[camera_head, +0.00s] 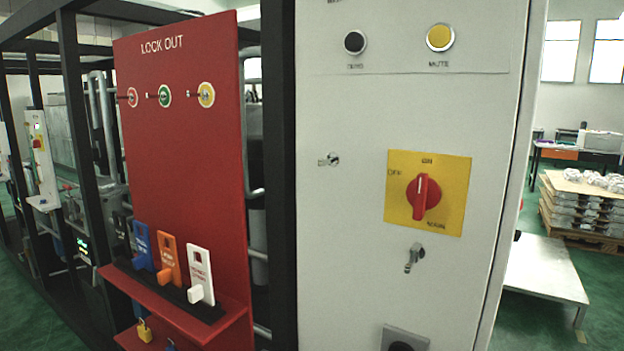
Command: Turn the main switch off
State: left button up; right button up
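The main switch (423,196) is a red rotary knob on a yellow square plate (451,206), on the front of a pale grey cabinet. The plate reads "ON" at the top, "OFF" at the upper left and what looks like "MAIN" at the lower right. The knob's grip ridge stands nearly vertical, with its upper end toward "ON". Neither of my grippers shows in the head view, and nothing covers the switch.
Above the switch are a black button (355,42) and a yellow "MUTE" button (440,37). A key (413,257) sticks out below it. A red "LOCK OUT" board (190,130) with several coloured tags stands left. A low white platform (545,268) is at right.

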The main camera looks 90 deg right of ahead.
aim_at(423, 193)
jog(key=i+z, duration=0.15)
jog(key=z, duration=0.25)
jog(key=i+j+z, duration=0.15)
jog(key=z, duration=0.25)
jog(key=i+j+z, duration=0.1)
jog(key=z, duration=0.3)
jog(key=i+j+z, duration=0.1)
jog(key=z, duration=0.3)
jog(key=j, duration=0.1)
